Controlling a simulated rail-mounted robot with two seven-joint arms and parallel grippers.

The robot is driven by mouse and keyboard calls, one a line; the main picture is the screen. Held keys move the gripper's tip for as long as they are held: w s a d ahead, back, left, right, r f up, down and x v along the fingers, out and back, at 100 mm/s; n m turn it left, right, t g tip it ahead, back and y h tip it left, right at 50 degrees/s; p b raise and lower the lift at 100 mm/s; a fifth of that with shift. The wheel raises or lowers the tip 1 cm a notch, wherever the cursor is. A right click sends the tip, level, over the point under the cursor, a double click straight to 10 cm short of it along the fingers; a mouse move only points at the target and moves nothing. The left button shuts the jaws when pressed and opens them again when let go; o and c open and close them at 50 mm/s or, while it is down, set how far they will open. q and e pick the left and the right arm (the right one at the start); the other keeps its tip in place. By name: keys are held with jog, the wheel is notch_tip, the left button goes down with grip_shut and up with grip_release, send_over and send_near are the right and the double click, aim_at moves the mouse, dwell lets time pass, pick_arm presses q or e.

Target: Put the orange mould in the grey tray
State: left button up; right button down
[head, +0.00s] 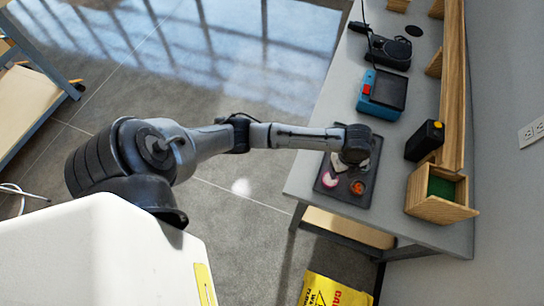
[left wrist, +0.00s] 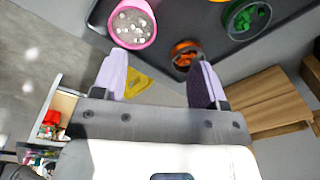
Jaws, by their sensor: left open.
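The orange mould (head: 357,187) is a small round piece at the lower right of the dark grey tray (head: 330,199) on the table. It appears inside the tray outline in the head view. In the left wrist view the orange mould (left wrist: 185,52) shows beyond the gap between my fingers, close to the dark tray's edge (left wrist: 225,62). My left gripper (left wrist: 158,75) is open and empty, with pale and dark purple finger pads. In the head view my wrist hides the fingers and part of the tray. My right gripper is not in view.
A pink-rimmed cup (left wrist: 133,24) of white bits and a cup of green bits (left wrist: 247,18) flank the mould. A wooden box (head: 440,195), black container (head: 424,140) and blue device (head: 381,93) stand on the table (head: 315,130). A yellow bag (head: 335,290) lies below.

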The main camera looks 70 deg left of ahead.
pick_arm(q)
jog(key=s+d+f+n+t+h, duration=0.1)
jog(key=s+d+f+n, duration=0.1)
jog(key=s+d+n, duration=0.3)
jog(key=s+d+f+n, duration=0.1)
jog(key=s+d+f, duration=0.15)
jog(key=s, duration=0.45)
jog(key=s+a+r+n+t, duration=0.1)
jog(key=s+r+n, duration=0.1)
jog(key=s+n, duration=0.3)
jog(key=s+a+r+n+t+y, duration=0.1)
jog(key=s+r+n, duration=0.1)
jog(key=s+n, duration=0.4)
jog(key=s, duration=0.3)
jog(key=shift+a, duration=0.25)
jog(key=shift+s, duration=0.1)
notch_tip(320, 180, up, 29)
jog(key=p, duration=2.8)
jog(key=shift+p, duration=0.4)
